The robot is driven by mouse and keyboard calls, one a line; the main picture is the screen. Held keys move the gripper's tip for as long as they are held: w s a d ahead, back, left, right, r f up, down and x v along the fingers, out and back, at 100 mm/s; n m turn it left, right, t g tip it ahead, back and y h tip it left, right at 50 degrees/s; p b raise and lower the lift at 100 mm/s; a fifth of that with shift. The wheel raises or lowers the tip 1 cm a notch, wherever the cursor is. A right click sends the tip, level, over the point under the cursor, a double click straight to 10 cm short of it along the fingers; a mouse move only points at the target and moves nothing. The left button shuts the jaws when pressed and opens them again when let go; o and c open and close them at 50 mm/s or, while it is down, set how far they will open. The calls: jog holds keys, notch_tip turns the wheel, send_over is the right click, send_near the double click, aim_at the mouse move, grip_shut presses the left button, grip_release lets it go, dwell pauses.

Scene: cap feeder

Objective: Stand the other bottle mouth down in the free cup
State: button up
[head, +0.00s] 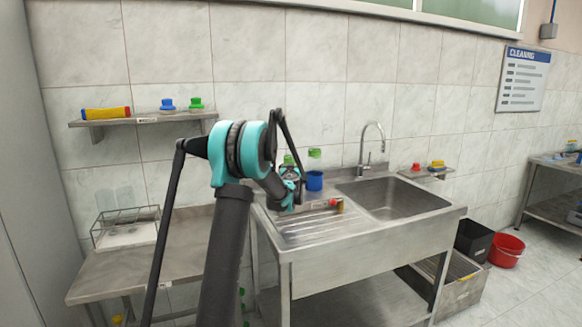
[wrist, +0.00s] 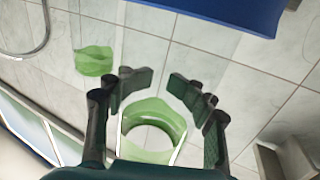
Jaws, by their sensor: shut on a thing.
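My gripper (head: 291,188) is over the left part of the sink unit. In the wrist view its dark fingers (wrist: 162,85) are closed around a clear bottle with a green base (wrist: 155,118); the green base also shows above my gripper in the head view (head: 288,159). The bottle looks mouth down; its mouth is not clearly visible. A blue cup edge (wrist: 235,14) is close to it at the top of the wrist view. Another bottle's green base (head: 314,153) shows above a blue cup (head: 314,181), and also in the wrist view (wrist: 95,61). Whether the held bottle's mouth is inside a cup, I cannot tell.
The tap (head: 372,140) and sink basin (head: 393,198) are to the right. A small red and yellow item (head: 337,205) lies on the drainboard (head: 312,226). A wire rack (head: 125,228) stands on the left table. A shelf (head: 146,119) with caps is above.

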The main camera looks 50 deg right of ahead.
jog(key=o, duration=1.2)
jog(key=shift+c, duration=0.2)
jog(key=v, duration=1.2)
